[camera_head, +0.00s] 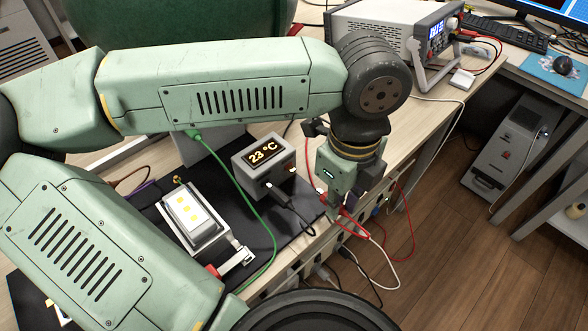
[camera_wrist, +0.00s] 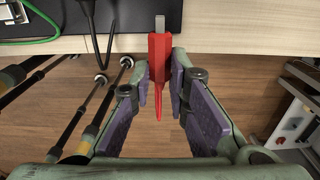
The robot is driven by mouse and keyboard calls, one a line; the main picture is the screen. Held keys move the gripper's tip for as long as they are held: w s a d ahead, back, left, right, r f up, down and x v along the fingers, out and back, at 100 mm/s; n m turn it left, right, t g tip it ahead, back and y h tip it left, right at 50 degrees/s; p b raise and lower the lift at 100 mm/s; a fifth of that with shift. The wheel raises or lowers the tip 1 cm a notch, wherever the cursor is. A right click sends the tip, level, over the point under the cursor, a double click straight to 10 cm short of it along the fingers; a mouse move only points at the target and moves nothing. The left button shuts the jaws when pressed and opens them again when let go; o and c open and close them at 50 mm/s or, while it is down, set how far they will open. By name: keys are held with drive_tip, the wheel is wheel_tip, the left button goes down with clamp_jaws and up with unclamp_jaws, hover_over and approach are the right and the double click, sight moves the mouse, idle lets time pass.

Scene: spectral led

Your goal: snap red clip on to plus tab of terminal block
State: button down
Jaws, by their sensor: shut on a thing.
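The red clip (camera_wrist: 158,62) is held between the fingertips of my gripper (camera_wrist: 160,78) in the wrist view, its grey tip pointing up in the picture toward the bench edge. In the head view, my gripper (camera_head: 338,203) hangs at the bench's front edge, with red showing by its fingers. A pale block (camera_head: 236,259), seemingly the terminal block, sits at the front of the lit LED unit (camera_head: 187,214), well left of my gripper. A small red part (camera_head: 212,270) is at its left end. The plus tab cannot be made out, and the block is not recognisable in the wrist view.
A grey display box reading 23 °C (camera_head: 264,164) stands on the black mat (camera_head: 285,228) between the LED unit and my gripper. A green cable (camera_head: 262,214) loops across the mat. Red and white wires hang below the bench edge. A bench instrument (camera_head: 385,27) stands at the back.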

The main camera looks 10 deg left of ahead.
sight(319, 190)
drive_tip(key=shift+w+a+b, duration=0.35)
drive_tip(key=shift+w+a, duration=0.35)
drive_tip(key=shift+a, duration=0.25)
drive_tip(key=shift+w+a+b, duration=0.3)
drive_tip(key=shift+w+a, duration=0.35)
drive_tip(key=shift+a, duration=0.3)
drive_tip(key=c, duration=2.1)
unclamp_jaws()
clamp_jaws()
drive_tip(key=shift+f+b, duration=0.1)
drive_tip(key=shift+b, duration=0.7)
drive_tip(key=shift+w+a, duration=0.1)
drive_tip(key=shift+a, duration=0.05)
drive_tip(key=shift+w+a+b, duration=0.3)
drive_tip(key=shift+w+a, duration=0.3)
drive_tip(key=shift+a, duration=0.2)
